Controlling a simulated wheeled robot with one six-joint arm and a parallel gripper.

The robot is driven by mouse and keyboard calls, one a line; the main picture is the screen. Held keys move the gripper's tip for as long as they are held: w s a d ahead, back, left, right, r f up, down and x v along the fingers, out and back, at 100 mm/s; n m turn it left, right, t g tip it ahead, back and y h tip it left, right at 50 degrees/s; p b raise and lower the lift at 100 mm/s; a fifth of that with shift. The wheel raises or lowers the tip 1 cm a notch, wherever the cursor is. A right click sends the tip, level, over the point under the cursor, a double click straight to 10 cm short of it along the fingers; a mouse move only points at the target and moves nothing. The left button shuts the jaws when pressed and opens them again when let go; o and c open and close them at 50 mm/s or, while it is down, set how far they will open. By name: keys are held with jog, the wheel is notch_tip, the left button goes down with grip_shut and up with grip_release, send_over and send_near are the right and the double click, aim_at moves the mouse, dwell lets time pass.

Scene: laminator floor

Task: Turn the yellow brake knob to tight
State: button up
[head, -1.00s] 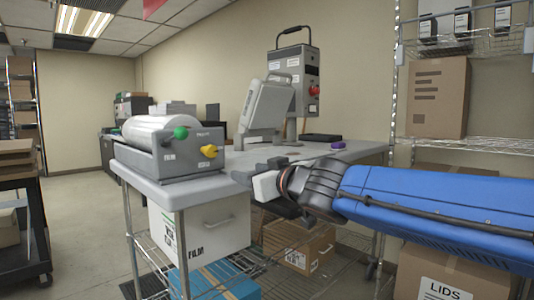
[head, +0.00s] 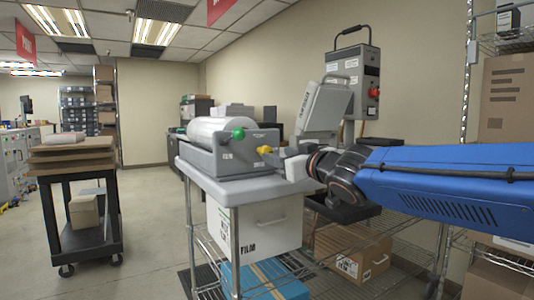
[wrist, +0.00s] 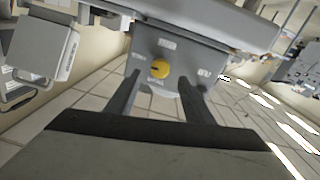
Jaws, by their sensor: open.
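The yellow brake knob (head: 265,150) sits on the front face of the grey film roll unit (head: 232,162), on the right part of that face. A green knob (head: 238,134) is above and left of it. My gripper (head: 283,158) is close to the yellow knob on its right in the head view. In the wrist view the yellow knob (wrist: 160,69) shows between and beyond the two fingers of my gripper (wrist: 155,92), which are apart. I see no contact with the knob. Small labels beside the knob are too blurred to read.
The unit stands on a grey table (head: 235,190) with a wire shelf below, holding a white FILM box (head: 253,228). A grey control box (head: 352,75) with a red button stands behind my arm. A dark cart (head: 85,210) is at the left, with open floor between.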

aim_at(268, 152)
jog(key=x, duration=0.8)
jog(key=c, duration=1)
